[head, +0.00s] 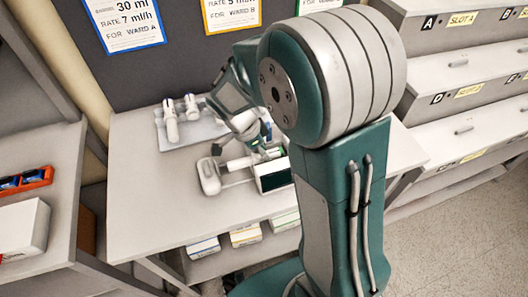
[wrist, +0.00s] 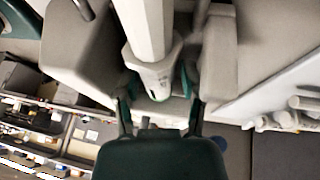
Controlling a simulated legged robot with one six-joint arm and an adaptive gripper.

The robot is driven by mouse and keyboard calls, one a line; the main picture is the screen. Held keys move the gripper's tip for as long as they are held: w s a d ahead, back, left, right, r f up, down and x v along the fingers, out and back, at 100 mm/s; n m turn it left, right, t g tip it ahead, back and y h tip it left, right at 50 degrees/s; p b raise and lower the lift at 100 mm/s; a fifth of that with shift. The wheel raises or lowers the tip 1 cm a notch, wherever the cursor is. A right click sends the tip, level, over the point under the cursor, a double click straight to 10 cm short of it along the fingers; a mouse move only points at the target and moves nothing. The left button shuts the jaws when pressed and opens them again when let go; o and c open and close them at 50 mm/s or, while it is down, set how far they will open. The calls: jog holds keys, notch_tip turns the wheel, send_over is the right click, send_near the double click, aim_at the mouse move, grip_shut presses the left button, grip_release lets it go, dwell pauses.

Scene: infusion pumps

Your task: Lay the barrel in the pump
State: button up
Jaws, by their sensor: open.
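The white pump (head: 209,178) stands on the grey table, with its dark green screen (head: 273,175) facing the front. In the wrist view, the pump's pale body (wrist: 90,60) shows on both sides of a white barrel (wrist: 147,30). The barrel runs away from me with its near end between my fingers. My gripper (wrist: 158,88) is open, with one finger on each side of that end. I cannot tell whether the barrel rests fully in the pump's cradle. In the head view, my gripper (head: 264,148) is over the pump, partly hidden by my arm.
A pale tray (head: 205,131) with white syringe parts (head: 171,124) lies at the back left of the table; it also shows in the wrist view (wrist: 268,84). Drawers (head: 455,95) stand on the right. Boxes (head: 245,235) sit under the table. The table's front left (head: 150,225) is clear.

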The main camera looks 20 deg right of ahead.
jog(key=shift+r, duration=0.25)
jog(key=shift+r, duration=1.7)
jog(key=o, duration=0.6)
jog(key=shift+c, duration=0.2)
notch_tip(320, 180, up, 7)
dwell(0.6)
dwell(0.8)
